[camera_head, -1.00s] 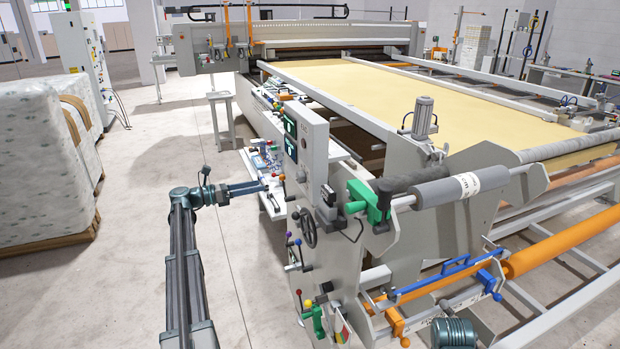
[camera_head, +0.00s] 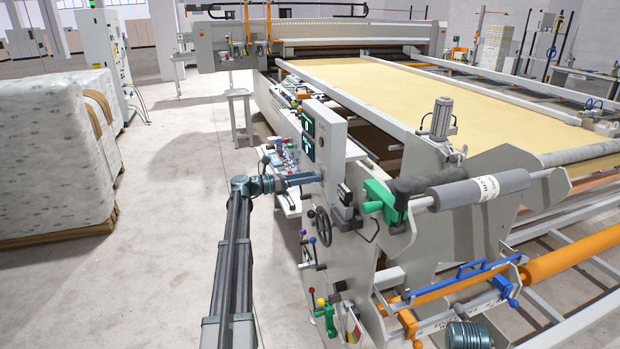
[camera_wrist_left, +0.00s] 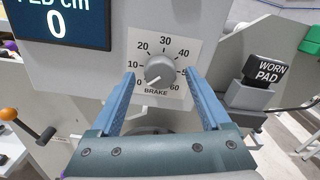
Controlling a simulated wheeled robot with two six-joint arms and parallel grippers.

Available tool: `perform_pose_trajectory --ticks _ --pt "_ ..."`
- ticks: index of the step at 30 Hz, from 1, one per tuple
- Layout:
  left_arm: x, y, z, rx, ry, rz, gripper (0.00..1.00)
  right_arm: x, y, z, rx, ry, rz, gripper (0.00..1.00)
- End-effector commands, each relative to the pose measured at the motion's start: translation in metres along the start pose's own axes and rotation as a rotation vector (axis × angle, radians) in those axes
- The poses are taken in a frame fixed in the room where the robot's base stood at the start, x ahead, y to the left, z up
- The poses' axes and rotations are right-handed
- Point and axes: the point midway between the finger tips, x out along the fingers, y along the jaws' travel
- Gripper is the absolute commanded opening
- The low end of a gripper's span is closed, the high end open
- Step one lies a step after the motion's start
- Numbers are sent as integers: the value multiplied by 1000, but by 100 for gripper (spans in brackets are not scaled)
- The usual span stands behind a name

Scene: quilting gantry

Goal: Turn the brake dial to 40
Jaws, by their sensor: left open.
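The brake dial (camera_wrist_left: 160,70) is a round grey knob on a white scale plate marked 0 to 60, with BRAKE printed below. Its pale pointer line points down and left, towards the 0 mark. My left gripper (camera_wrist_left: 158,78) is open, its two blue fingers on either side of the dial; I cannot tell whether they touch it. In the head view my left gripper (camera_head: 305,179) is at the lower part of the grey control panel (camera_head: 330,135), and the dial is not discernible there. My right gripper is not in view.
A display reading 0 (camera_wrist_left: 58,25) is left of the dial. A block labelled WORN PAD (camera_wrist_left: 267,68) sits to the right. An orange-knobbed lever (camera_wrist_left: 10,114) is at lower left. A black handwheel (camera_head: 322,226) is below the panel. Open floor lies left of the machine.

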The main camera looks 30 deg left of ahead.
Motion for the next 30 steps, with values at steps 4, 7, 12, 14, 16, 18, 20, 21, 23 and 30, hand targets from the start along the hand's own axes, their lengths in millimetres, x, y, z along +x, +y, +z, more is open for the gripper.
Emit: perform_pose_trajectory --ticks 4,7,12,14,16,18,20,21,23,30 --pt "7 0 0 0 0 -1 81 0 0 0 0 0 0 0" --pt "8 0 0 0 0 0 81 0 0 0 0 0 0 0" --pt "8 0 0 0 0 0 81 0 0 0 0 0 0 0" --pt "8 0 0 0 0 0 74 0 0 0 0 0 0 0" --pt "8 0 0 0 0 0 61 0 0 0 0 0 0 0" --pt "8 0 0 0 0 0 48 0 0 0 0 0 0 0" --pt "8 0 0 0 0 0 38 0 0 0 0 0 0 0" --pt "8 0 0 0 0 0 30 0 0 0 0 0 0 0" --pt "8 0 0 0 0 0 20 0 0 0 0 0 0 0" --pt "8 0 0 3 0 0 0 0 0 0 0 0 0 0"
